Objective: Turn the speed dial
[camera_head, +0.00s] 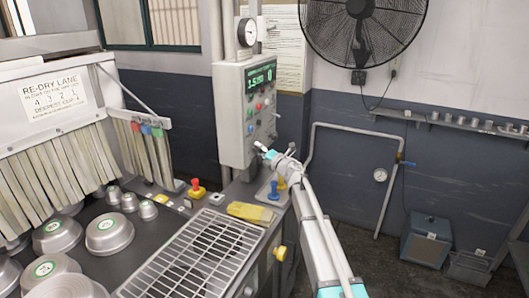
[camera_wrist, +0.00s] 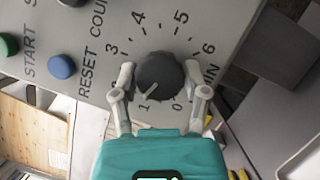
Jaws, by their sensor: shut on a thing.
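The speed dial is a round dark knob (camera_wrist: 160,76) on the grey control panel, with numbers printed around it. In the wrist view its pale pointer line points to the lower left, near the 1. My gripper (camera_wrist: 160,84) has one finger on each side of the knob and is shut on it. In the head view my gripper (camera_head: 268,152) is at the lower right part of the control box (camera_head: 232,134), and the knob is hidden there.
A blue button (camera_wrist: 61,67) and a green button (camera_wrist: 7,44) are left of the knob in the wrist view. Below the box in the head view are a yellow block (camera_head: 250,212), a blue lever (camera_head: 273,190) and a wire rack (camera_head: 195,262). Upturned metal pans (camera_head: 108,236) stand left.

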